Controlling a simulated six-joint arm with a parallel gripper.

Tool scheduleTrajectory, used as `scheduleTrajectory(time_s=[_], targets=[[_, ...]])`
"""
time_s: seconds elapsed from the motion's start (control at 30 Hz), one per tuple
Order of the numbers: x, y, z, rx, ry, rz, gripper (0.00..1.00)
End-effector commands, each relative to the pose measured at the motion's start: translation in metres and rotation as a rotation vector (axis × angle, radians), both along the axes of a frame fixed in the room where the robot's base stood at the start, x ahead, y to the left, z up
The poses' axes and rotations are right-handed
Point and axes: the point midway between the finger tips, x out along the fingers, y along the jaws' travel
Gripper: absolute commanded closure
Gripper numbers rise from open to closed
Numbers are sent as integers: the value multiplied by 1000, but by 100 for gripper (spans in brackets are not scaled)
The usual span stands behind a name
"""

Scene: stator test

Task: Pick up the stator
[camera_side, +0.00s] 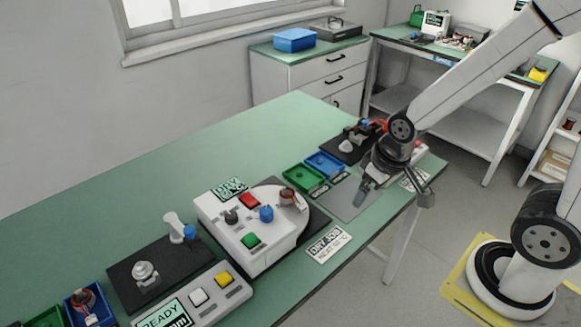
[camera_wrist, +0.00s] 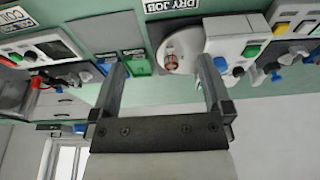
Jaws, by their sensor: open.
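A small dark stator with reddish copper windings (camera_side: 288,196) sits on the round pale disc (camera_side: 270,192) of the white machine. It also shows in the wrist view (camera_wrist: 171,62), between my fingers in the picture. A similar copper-coloured part (camera_side: 84,300) lies in a blue bin (camera_side: 72,310) at the lower left. My gripper (camera_side: 394,196) is open and empty, above the right end of the bench, to the right of the disc and apart from the stator. In the wrist view its two fingers (camera_wrist: 160,66) stand wide apart.
The white machine (camera_side: 228,240) has red, blue and green controls. Green (camera_side: 303,188) and blue (camera_side: 312,160) trays lie between the disc and my gripper. A dark fixture plate (camera_side: 125,268) and a READY box (camera_side: 215,308) stand left. The bench's back area (camera_side: 200,150) is clear.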

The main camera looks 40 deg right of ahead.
Motion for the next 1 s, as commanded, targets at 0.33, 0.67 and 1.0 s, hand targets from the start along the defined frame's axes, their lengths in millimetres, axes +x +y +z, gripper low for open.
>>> scheduleTrajectory(time_s=[0.33,0.67,1.0], targets=[[7,0,-1,22,1,-63,0],[53,2,-11,179,23,-533,0],[119,1,-37,408,78,-1231,0]])
